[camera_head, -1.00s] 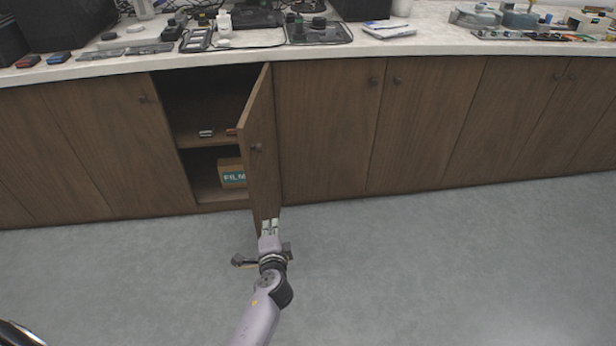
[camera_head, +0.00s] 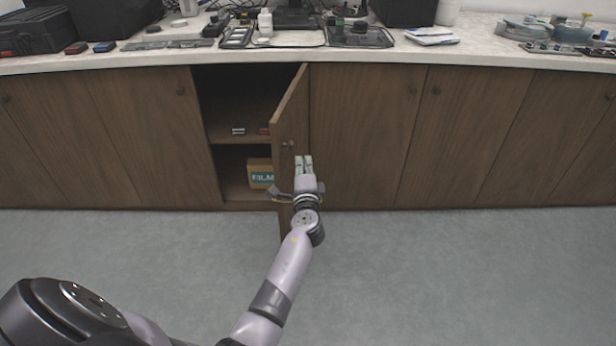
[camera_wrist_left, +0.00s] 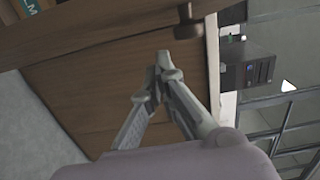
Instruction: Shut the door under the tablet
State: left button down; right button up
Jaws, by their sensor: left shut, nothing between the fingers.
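A brown wooden cabinet door (camera_head: 291,118) stands swung open, hinged on its right side, under the counter. Its round knob (camera_head: 288,144) faces outward and also shows in the left wrist view (camera_wrist_left: 187,22). My left gripper (camera_head: 304,159) is shut and empty, just to the right of the open door near knob height. In the left wrist view its fingertips (camera_wrist_left: 163,60) meet close to the wooden surface below the knob. I cannot tell whether they touch it. My arm hides the lower part of the door. The tablet cannot be made out for certain. My right gripper is not in view.
The open cupboard holds a cardboard box marked FILM (camera_head: 261,173) on its lower shelf and small items (camera_head: 238,131) above. A light counter (camera_head: 480,45) with trays, bottles and equipment runs above closed doors (camera_head: 365,130). The grey floor (camera_head: 430,270) is clear.

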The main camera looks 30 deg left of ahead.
pick_arm(q)
jog(key=shift+s+a, duration=0.35)
jog(key=shift+a, duration=0.35)
jog(key=shift+s+a, duration=0.3)
jog(key=shift+a, duration=0.4)
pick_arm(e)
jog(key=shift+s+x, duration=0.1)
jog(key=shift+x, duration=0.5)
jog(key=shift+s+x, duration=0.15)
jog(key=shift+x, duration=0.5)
pick_arm(q)
jog(key=shift+a, duration=0.1)
